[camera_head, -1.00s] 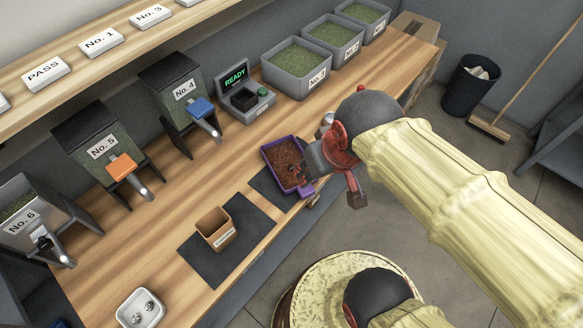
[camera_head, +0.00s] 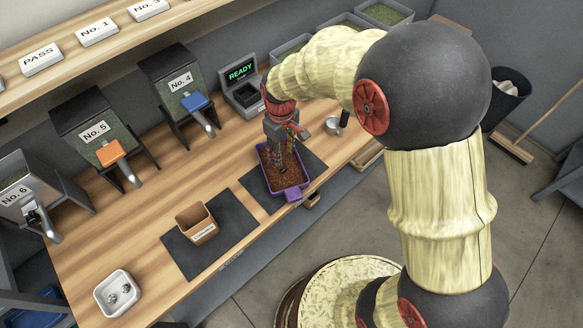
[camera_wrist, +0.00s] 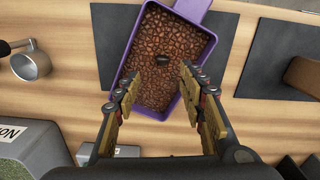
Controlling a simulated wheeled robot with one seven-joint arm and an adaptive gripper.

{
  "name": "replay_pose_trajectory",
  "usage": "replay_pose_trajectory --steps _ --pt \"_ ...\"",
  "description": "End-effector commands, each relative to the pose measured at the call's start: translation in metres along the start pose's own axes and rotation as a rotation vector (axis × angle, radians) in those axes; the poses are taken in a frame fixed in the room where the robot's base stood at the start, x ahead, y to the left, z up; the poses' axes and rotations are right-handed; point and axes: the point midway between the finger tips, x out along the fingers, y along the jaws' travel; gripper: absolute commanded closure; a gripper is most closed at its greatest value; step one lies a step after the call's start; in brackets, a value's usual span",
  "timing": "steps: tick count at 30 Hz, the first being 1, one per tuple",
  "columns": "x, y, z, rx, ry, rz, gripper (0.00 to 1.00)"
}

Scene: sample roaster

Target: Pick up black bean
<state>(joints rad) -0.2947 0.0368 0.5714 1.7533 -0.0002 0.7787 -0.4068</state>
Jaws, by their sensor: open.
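A purple tray (camera_head: 293,194) of brown roasted beans lies on a dark mat on the wooden counter. In the wrist view, one black bean (camera_wrist: 162,60) rests among the brown beans, near the middle of the tray. My gripper (camera_head: 283,171) points down over the tray, open and empty. In the wrist view my gripper's two fingers (camera_wrist: 157,78) straddle the lower part of the tray, with the black bean between and a little beyond the fingertips. The black bean cannot be made out in the head view.
A brown box (camera_head: 198,224) stands on a second dark mat to the left. A metal cup (camera_wrist: 31,64) lies beside the tray; it also shows in the head view (camera_head: 334,125). The READY machine (camera_head: 242,92) is behind my gripper. A white dish (camera_head: 117,294) sits front left.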

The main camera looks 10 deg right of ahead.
Motion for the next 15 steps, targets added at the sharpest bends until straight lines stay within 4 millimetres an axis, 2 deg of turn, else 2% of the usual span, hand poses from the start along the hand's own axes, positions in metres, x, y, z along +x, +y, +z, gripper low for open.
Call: replay_pose_trajectory --steps 15 --pt "0.048 -0.002 0.006 -0.012 -0.003 -0.001 0.59"
